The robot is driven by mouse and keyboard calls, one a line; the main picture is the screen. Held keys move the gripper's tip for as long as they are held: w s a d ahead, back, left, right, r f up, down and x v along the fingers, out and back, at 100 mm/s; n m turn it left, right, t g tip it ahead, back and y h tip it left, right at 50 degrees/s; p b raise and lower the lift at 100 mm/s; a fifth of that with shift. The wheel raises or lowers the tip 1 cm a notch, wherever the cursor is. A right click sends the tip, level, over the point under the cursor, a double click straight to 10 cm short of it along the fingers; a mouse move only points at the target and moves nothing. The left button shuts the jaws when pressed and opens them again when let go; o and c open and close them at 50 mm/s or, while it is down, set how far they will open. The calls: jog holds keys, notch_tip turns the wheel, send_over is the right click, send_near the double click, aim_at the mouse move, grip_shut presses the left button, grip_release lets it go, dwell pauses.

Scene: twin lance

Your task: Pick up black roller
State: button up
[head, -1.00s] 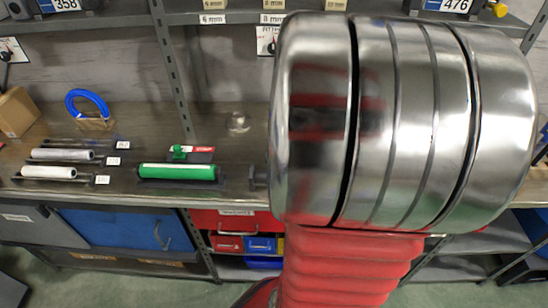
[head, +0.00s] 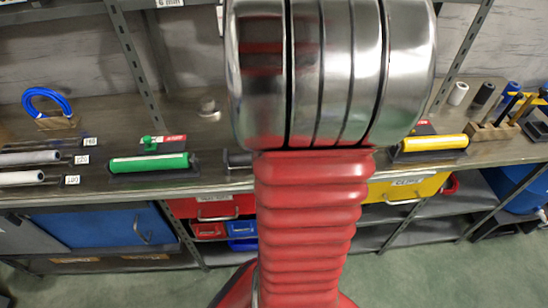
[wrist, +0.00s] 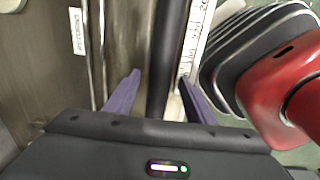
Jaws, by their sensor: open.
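The black roller (wrist: 168,60) shows in the wrist view as a long dark cylinder running up from my gripper. My gripper (wrist: 160,80) has two purple fingers, open, one on each side of the roller. A gap shows beside the left finger; whether the right one touches is unclear. The roller's near end is hidden behind the gripper body. In the head view, a dark end piece (head: 238,158) shows on the bench just left of my arm, likely part of this roller. My arm hides the rest, and the gripper too.
On the bench (head: 208,134), a green roller (head: 150,163) lies left of my arm and a yellow roller (head: 435,143) right of it. White rollers (head: 22,178) lie far left. Drawers and bins, such as the red drawer (head: 215,206), sit below the front edge.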

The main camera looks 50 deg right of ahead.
jog(key=shift+c, duration=0.6)
grip_shut()
